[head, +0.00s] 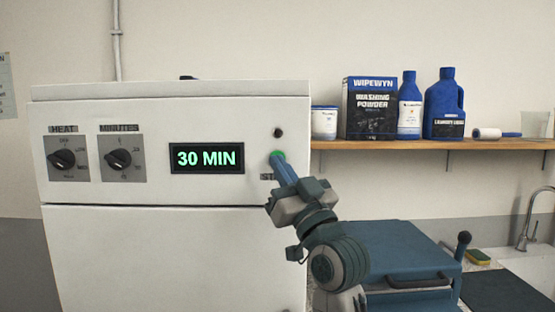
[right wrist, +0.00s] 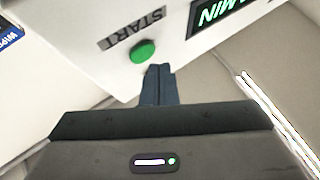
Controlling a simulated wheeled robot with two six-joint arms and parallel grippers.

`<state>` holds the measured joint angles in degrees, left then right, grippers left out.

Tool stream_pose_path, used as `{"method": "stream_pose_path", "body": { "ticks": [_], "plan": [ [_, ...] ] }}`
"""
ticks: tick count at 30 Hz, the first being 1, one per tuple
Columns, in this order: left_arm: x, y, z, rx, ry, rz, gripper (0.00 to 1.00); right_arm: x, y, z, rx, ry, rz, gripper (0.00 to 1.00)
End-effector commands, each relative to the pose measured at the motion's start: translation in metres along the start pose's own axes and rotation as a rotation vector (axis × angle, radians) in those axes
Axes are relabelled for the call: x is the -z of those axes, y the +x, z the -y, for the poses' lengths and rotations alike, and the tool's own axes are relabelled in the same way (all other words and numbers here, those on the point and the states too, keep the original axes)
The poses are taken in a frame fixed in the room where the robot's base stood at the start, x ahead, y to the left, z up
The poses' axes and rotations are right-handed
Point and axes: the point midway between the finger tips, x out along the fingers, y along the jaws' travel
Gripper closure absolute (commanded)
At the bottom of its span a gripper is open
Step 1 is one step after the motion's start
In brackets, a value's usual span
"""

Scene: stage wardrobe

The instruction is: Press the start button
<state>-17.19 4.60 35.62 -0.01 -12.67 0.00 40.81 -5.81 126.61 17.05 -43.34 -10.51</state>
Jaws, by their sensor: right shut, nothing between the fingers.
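The green start button (head: 278,154) is on the front of the white machine (head: 160,250), right of its display. The fingers of my right gripper (head: 284,170) are shut with nothing between them and point at the button, partly covering it and the START label. In the right wrist view the button (right wrist: 143,51) sits just beyond the shut fingertips (right wrist: 159,69), beside the START label (right wrist: 138,28). I cannot tell whether the tips touch it. The display (head: 206,158) reads 30 MIN in green. My left gripper is not in view.
A heat dial (head: 65,158) and a minutes dial (head: 122,158) are left of the display. A dark round spot (head: 278,132) is above the button. A wooden shelf (head: 430,145) at right holds washing powder (head: 370,108) and blue bottles (head: 445,104). A sink tap (head: 530,220) is far right.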

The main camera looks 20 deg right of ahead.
Motion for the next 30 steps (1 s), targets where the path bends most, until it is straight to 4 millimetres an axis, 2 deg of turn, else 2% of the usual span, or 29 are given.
{"method": "stream_pose_path", "body": {
  "ticks": [30],
  "plan": [
    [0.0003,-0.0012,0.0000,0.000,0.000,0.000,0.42,-0.0039,0.0060,-0.0044,0.000,0.000,0.000,1.00]
  ]
}}
